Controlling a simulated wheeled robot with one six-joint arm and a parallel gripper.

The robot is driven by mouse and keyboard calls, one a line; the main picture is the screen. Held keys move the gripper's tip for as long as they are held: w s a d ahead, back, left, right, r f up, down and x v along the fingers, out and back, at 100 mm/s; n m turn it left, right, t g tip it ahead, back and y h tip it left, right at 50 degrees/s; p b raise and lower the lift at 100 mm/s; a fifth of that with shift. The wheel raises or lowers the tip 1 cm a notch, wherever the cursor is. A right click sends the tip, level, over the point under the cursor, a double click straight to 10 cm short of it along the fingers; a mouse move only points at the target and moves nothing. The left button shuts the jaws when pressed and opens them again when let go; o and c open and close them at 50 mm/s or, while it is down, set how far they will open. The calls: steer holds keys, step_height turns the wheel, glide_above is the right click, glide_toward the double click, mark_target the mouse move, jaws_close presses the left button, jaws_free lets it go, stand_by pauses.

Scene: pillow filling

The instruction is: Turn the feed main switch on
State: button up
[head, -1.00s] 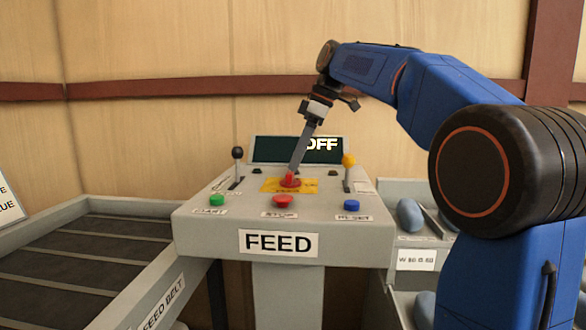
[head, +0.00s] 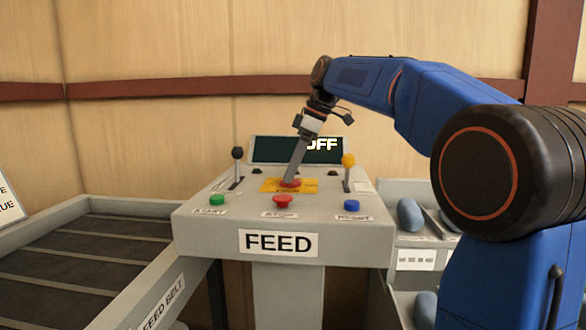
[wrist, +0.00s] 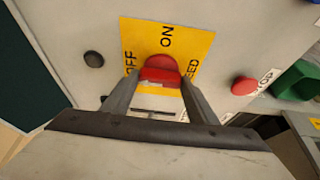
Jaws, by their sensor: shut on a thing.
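The feed main switch (wrist: 160,68) is a red knob on a yellow plate (wrist: 203,45) marked OFF and ON. In the head view the red switch (head: 290,184) shows at the middle of the grey FEED console, partly hidden by my gripper. My gripper (wrist: 158,88) is shut on the red switch, one finger on each side of it. In the head view my gripper (head: 288,180) reaches down at a slant onto the switch. The display (head: 270,149) behind reads OFF, partly covered by my arm.
The FEED console (head: 330,243) also carries a black lever (head: 237,154), a yellow-knobbed lever (head: 348,161), and green (head: 217,200), red (head: 283,202) and blue (head: 351,205) buttons. A feed belt (head: 90,255) lies left; a grey rack with blue-grey items (head: 410,215) stands right.

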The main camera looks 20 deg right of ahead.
steer(key=shift+m, duration=0.3)
steer(key=m, duration=0.1)
steer(key=m+t, duration=0.1)
steer(key=m, duration=0.1)
steer(key=shift+s+a+m+h, duration=0.1)
steer(key=shift+s+m+h, duration=0.05)
steer(key=shift+m+h, duration=0.2)
steer(key=m+h, duration=0.1)
steer(key=m, duration=0.1)
steer(key=m+t, duration=0.1)
steer(key=m, duration=0.1)
steer(key=shift+a+m+h, duration=0.15)
steer(key=shift+m+h, duration=0.1)
steer(key=shift+h, duration=0.1)
steer(key=m+h, duration=0.1)
steer(key=m, duration=0.3)
steer(key=shift+a+t+h, duration=0.15)
steer(key=shift+t+h, duration=0.25)
steer(key=shift+a+m+h, duration=0.1)
steer(key=shift+m+h, duration=0.8)
steer(key=shift+m, duration=1.6)
steer(key=shift+g, duration=0.3)
steer(key=o, duration=1)
steer(key=shift+o, duration=0.2)
